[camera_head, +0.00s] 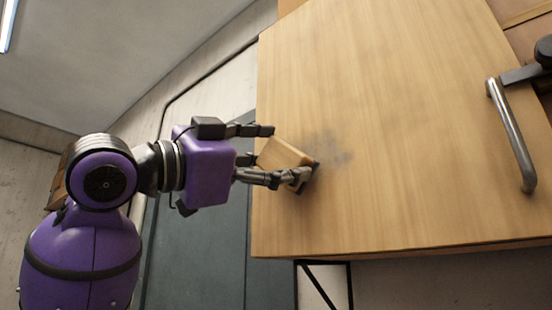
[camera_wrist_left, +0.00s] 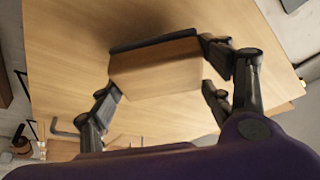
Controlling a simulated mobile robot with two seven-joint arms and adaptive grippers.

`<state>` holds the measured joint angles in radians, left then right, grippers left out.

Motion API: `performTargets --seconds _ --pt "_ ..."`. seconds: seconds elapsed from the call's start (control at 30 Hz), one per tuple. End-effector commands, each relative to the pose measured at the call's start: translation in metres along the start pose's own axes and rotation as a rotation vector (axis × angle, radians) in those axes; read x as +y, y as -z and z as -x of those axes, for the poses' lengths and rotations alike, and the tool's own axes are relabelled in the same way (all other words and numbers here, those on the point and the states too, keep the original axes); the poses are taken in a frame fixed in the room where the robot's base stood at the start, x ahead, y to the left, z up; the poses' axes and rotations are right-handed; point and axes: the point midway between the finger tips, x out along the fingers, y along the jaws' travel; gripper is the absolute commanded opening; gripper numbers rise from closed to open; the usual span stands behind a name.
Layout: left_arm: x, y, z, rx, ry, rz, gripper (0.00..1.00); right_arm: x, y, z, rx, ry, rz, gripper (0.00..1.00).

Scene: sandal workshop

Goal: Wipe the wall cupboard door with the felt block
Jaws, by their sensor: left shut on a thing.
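The wall cupboard door (camera_head: 400,130) is pale wood and fills the right of the head view. A grey smudge (camera_head: 334,148) marks it left of its middle. My left gripper (camera_head: 282,155) is shut on the felt block (camera_head: 283,153), a wooden block with a dark felt face. The dark face is turned to the door beside the smudge and looks to be at or very near the surface. In the left wrist view the block (camera_wrist_left: 155,68) sits between the fingers, with the door (camera_wrist_left: 70,60) behind it. My right gripper is not in view.
A metal bar handle (camera_head: 512,135) stands out from the door at the right. A dark grey panel (camera_head: 205,250) is behind my arm, at the left of the cupboard. A black bracket (camera_head: 322,275) is under the cupboard's lower edge.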

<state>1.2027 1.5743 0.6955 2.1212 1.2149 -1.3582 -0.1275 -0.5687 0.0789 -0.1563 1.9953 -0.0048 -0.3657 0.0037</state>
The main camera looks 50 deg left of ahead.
Motion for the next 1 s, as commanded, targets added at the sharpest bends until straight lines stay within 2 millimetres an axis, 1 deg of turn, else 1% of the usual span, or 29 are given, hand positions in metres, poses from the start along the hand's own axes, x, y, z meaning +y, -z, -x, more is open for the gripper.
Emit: performTargets --seconds 0.17,0.33,0.8,1.0 --pt "0.000 0.000 -0.001 0.000 0.000 0.000 0.52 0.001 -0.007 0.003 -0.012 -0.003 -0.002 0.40" --pt "0.000 -0.002 -0.004 0.000 0.000 0.001 0.52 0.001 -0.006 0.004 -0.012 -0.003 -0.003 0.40" --pt "0.000 -0.005 -0.013 0.000 0.000 0.001 0.52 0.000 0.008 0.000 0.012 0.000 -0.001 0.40" --pt "0.000 -0.006 -0.016 0.001 0.000 0.001 0.52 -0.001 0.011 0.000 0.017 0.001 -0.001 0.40"
